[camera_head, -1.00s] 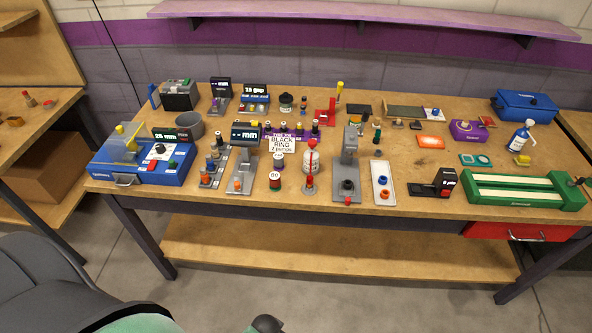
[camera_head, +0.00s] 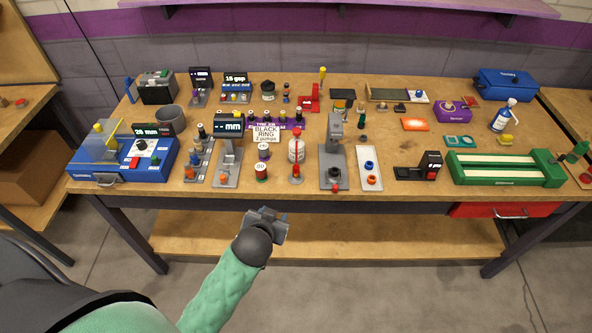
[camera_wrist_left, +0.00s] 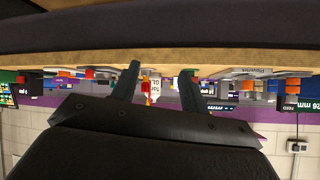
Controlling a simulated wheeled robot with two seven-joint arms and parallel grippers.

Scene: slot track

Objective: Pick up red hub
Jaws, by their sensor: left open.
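I cannot tell for certain which part is the red hub. Small red-orange round parts stand near the table's front: one on the grey plate (camera_head: 221,177), one in the grey strip rack (camera_head: 190,173), and an orange-red ring (camera_head: 371,180) on the white tray. A small red part (camera_head: 335,189) is at the foot of the grey press. My left gripper (camera_head: 266,216) is in front of the table edge, apart from everything. In the left wrist view its two fingers (camera_wrist_left: 160,72) are spread with nothing gripped. My right gripper is not in view.
The wooden table (camera_head: 410,197) is crowded. A white bottle (camera_head: 297,147) and a display stand (camera_head: 229,128) stand upright near the middle. A blue machine (camera_head: 118,168) is at left and a green fixture (camera_head: 505,170) at right. The space in front of the table is free.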

